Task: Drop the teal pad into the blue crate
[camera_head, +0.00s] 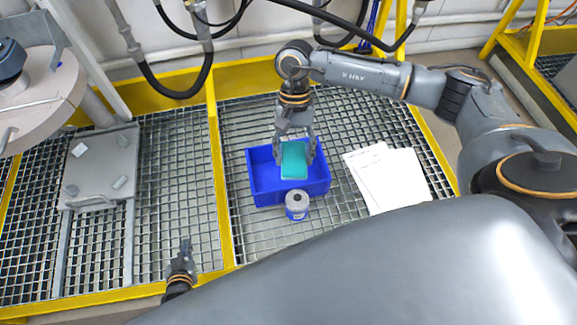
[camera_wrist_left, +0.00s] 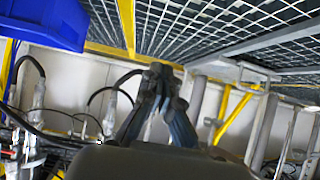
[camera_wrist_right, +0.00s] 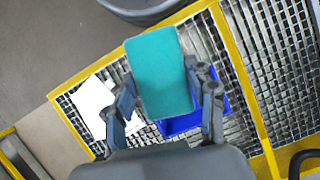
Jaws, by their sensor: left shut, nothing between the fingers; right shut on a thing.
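The teal pad (camera_head: 294,160) is a flat rounded rectangle. My right gripper (camera_head: 294,150) is shut on it and holds it over the blue crate (camera_head: 262,190) in the head view. In the right wrist view the pad (camera_wrist_right: 160,72) sits between the fingertips, with part of the blue crate (camera_wrist_right: 180,124) showing behind and below it. The crate's inside is partly hidden by the pad and gripper. My left gripper (camera_head: 185,248) is shut and empty at the lower left of the head view, apart from the crate. Its closed fingers show in the left wrist view (camera_wrist_left: 160,75).
A small blue and grey container (camera_head: 297,205) stands just in front of the crate. White paper sheets (camera_head: 390,178) lie to the crate's right on the grating. Yellow rails (camera_head: 217,175) divide the grating. A grey metal plate (camera_head: 102,165) is at the left. Hoses hang at the back.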

